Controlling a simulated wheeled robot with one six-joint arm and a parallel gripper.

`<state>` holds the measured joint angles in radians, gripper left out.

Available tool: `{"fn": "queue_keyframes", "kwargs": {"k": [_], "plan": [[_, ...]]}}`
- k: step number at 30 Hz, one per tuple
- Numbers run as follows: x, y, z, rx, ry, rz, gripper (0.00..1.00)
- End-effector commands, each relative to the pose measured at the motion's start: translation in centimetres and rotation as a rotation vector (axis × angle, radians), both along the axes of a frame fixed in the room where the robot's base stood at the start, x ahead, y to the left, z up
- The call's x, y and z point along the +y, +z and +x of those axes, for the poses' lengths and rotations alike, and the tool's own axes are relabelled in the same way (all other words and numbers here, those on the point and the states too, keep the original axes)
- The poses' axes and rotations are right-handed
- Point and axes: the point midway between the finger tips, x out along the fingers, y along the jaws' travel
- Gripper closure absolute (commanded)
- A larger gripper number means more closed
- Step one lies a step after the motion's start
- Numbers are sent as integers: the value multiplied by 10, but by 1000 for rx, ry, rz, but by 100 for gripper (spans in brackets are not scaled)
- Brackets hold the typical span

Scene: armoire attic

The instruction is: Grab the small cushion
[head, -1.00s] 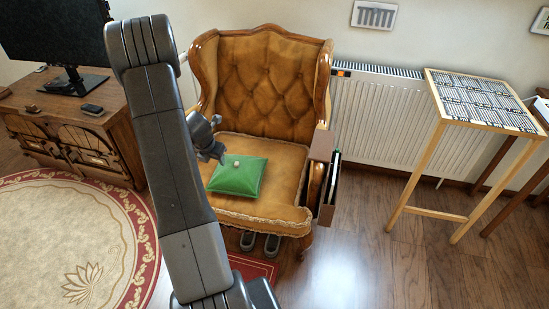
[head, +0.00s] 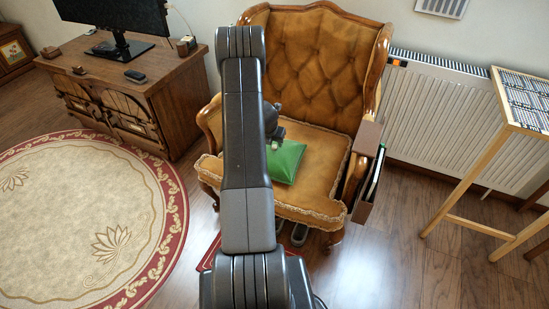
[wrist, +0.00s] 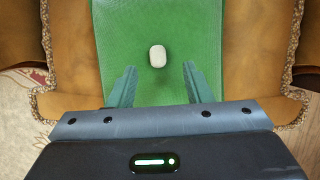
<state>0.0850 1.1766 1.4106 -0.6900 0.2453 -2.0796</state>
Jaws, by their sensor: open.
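The small green cushion (head: 285,161) lies on the seat of the tan tufted armchair (head: 316,143). My arm hides its left part in the head view. In the wrist view the cushion (wrist: 206,22) fills the upper middle, with a small white rounded object (wrist: 157,56) on it. My gripper (wrist: 158,80) is open, its two fingers apart over the near part of the cushion, with nothing held between them. The white object lies just beyond the fingertips, roughly centred between them. I cannot tell whether the fingers touch the cushion.
The armchair's wooden arms and high back surround the seat. A side pocket (head: 366,170) with books hangs on its right arm. A wooden cabinet (head: 130,100) with a monitor stands left. A radiator (head: 440,115) and a wooden-legged stand (head: 470,165) are right.

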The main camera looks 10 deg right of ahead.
Motion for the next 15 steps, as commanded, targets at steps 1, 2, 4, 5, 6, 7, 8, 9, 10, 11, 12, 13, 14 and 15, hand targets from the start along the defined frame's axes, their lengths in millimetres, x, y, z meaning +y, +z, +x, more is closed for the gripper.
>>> {"fn": "queue_keyframes", "kwargs": {"k": [1, 2, 4, 5, 6, 7, 8, 9, 10, 11, 12, 13, 14, 15], "plan": [[-1, -8, 2, 2, 0, 0, 55], [-1, -13, 4, 3, 0, 1, 55], [-2, -22, 9, 3, -2, 1, 55], [-3, -26, 11, 2, -2, 1, 55], [-4, -31, 13, 2, -2, 1, 55], [-5, -34, 14, 2, -2, 1, 55], [-5, -37, 15, 2, -2, 1, 55], [-6, -40, 16, 2, -2, 1, 55], [-6, -41, 17, 1, -2, 0, 55], [-7, -42, 17, 1, -2, 0, 55], [-7, -43, 18, 1, -2, 0, 55], [-7, -43, 18, 1, -2, 0, 55], [-7, -43, 18, 1, -1, 0, 55], [-7, -43, 18, 1, -1, 0, 55]]}}
